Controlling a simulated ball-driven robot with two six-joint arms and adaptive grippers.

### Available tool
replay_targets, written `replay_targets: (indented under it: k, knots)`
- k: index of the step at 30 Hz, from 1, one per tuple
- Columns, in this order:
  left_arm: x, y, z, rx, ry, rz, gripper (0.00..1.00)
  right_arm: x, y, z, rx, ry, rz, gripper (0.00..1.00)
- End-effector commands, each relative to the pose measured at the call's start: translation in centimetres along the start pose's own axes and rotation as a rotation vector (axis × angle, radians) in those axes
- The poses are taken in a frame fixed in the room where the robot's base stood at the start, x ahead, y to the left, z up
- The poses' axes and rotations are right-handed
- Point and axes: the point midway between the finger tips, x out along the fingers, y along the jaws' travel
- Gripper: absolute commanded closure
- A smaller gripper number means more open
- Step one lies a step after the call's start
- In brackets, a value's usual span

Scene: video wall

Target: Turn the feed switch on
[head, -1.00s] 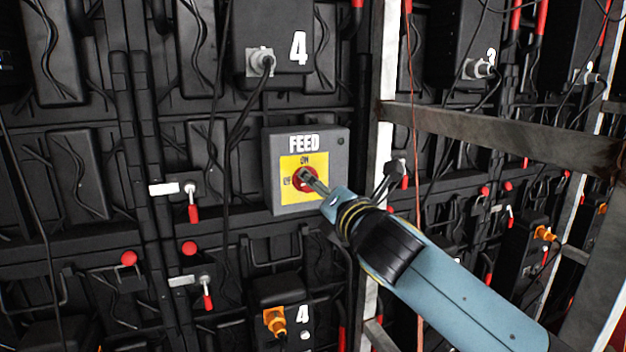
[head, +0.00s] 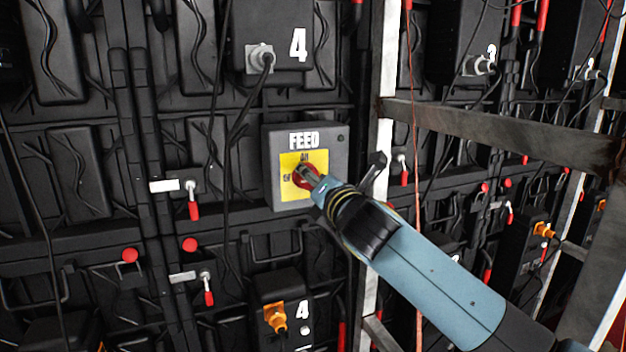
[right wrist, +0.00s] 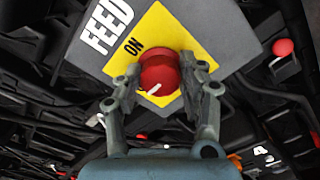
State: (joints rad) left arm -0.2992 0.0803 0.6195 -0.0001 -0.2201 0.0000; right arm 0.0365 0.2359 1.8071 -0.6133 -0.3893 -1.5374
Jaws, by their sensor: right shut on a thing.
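The feed switch is a red round knob (head: 302,177) on a yellow plate (head: 291,194), on a grey box (head: 333,163) marked FEED. ON is printed above the knob; a small blurred label sits to its left. My right gripper (head: 309,176) reaches in from the lower right and hides part of the knob. In the right wrist view the gripper (right wrist: 165,82) has its fingers on both sides of the red knob (right wrist: 160,68). The knob's white mark points lower left there, not toward the word ON. My left gripper is not in view.
A grey box marked 4 (head: 272,32) with a plugged cable is above the feed box. A metal frame post and crossbar (head: 480,125) stand close to the right of it. Red-handled levers (head: 194,210) and an orange plug (head: 275,318) lie left and below.

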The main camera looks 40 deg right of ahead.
Motion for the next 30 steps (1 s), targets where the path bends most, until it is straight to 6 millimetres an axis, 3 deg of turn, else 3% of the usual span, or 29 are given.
replay_targets:
  k: [14, 30]
  knots:
    - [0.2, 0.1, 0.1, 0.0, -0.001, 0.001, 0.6, 0.0, -0.1, 0.0, 0.099, -0.001, -0.001, 0.92]
    - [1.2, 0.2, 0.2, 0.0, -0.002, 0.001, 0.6, 0.0, -0.5, -0.1, 0.573, -0.002, -0.002, 0.92]
